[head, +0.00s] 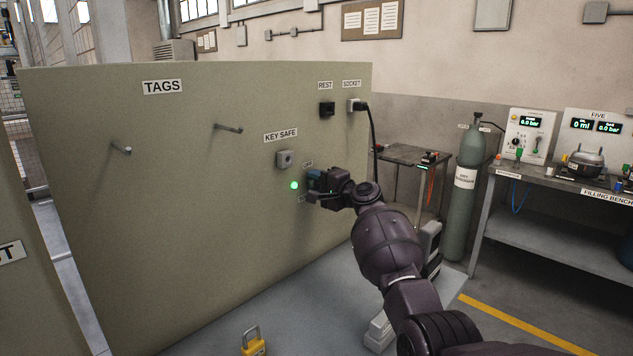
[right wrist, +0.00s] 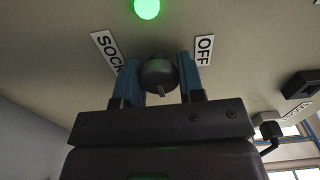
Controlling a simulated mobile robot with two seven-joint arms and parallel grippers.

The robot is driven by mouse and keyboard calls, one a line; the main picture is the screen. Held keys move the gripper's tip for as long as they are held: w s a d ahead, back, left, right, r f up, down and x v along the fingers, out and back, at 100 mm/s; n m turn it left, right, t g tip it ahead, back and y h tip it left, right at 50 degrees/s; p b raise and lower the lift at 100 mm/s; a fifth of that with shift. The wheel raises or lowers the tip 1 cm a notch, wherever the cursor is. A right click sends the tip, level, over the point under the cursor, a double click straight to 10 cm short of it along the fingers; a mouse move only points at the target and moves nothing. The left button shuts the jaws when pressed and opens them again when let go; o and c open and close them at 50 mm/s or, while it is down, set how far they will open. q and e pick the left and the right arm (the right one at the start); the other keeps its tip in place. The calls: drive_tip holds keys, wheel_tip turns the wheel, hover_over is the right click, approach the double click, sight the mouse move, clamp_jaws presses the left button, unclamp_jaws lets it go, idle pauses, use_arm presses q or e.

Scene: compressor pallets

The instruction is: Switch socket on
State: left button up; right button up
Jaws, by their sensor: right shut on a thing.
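The socket switch is a dark round knob (right wrist: 159,74) on the beige panel (head: 200,190). In the right wrist view it sits between the two blue fingers of my right gripper (right wrist: 160,78), which is shut on it. In the head view my right gripper (head: 315,181) hides the knob. Labels beside the knob read SOCK, partly hidden, and OFF (right wrist: 204,50). A green light (head: 294,185) glows beside the switch; it also shows in the right wrist view (right wrist: 147,8). The socket (head: 354,105) with a plug and black cable is higher up on the panel. My left gripper is not in view.
A key safe (head: 284,159), a rest holder (head: 327,109) and two tag pegs (head: 229,128) are on the panel. A yellow padlock (head: 253,343) is at the bottom. A small table (head: 405,155), a green cylinder (head: 468,190) and a filling bench (head: 560,184) stand to the right.

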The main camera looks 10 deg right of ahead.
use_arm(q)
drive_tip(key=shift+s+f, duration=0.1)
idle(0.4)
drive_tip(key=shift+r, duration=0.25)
use_arm(e)
drive_tip(key=o, duration=0.9)
drive_tip(key=shift+d, duration=0.1)
drive_tip(key=shift+s+d, duration=0.15)
drive_tip(key=shift+s, duration=0.1)
use_arm(q)
drive_tip(key=p, duration=0.1)
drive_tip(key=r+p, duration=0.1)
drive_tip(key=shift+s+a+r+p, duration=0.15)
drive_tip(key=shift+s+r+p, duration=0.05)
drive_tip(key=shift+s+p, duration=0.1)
use_arm(e)
drive_tip(key=v, duration=1)
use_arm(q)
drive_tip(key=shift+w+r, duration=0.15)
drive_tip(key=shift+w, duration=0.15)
use_arm(e)
drive_tip(key=shift+s, duration=0.1)
